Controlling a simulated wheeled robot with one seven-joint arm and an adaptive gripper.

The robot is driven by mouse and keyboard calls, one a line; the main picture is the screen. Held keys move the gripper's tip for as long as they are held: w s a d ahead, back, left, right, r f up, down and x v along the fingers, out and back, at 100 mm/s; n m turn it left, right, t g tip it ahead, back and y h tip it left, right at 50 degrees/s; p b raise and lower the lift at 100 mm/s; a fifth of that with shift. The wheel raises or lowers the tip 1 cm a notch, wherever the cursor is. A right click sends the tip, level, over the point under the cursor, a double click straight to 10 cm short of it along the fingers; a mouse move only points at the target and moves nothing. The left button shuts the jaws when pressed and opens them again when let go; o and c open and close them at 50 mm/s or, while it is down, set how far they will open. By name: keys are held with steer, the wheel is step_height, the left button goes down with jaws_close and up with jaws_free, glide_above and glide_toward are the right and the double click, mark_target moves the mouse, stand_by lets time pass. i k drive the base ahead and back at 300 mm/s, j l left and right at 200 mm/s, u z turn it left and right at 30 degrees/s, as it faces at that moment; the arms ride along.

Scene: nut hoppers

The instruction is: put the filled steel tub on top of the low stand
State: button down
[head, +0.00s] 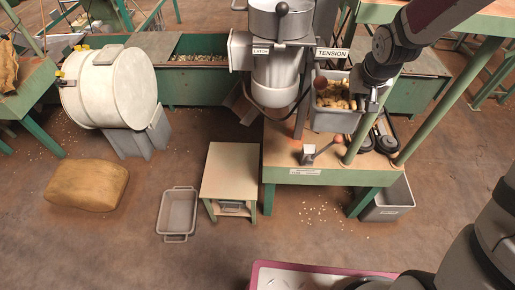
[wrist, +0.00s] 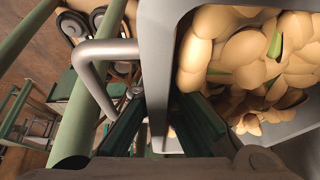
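The filled steel tub (head: 333,121) is grey and heaped with pale nuts. It sits on the green-legged bench, below and right of the steel machine. In the wrist view the tub's wall (wrist: 158,30) and bent handle (wrist: 92,48) show close up. My gripper (wrist: 165,105) is at the tub's handle side, with one dark finger on each side of the wall. Whether the fingers press on it is unclear. In the head view my gripper (head: 372,100) is at the tub's right end. The low stand (head: 230,171) has a bare, pale square top, left of the bench.
An empty grey tub (head: 177,211) lies on the floor left of the stand. A sack (head: 86,186) and a white drum (head: 118,87) are farther left. A red-knobbed lever (head: 322,152) stands on the bench's front edge. A grey bin (head: 388,203) is below the bench.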

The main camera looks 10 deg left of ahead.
mark_target(230, 178)
steer(key=k+j+u, duration=0.1)
steer(key=k+u, duration=0.2)
steer(key=k, duration=0.3)
steer(key=i+l+u, duration=0.1)
steer(key=u, duration=1.3)
steer(key=i+l+u, duration=0.1)
steer(key=l, duration=0.8)
steer(key=l+u, duration=0.1)
steer(key=l, duration=0.85)
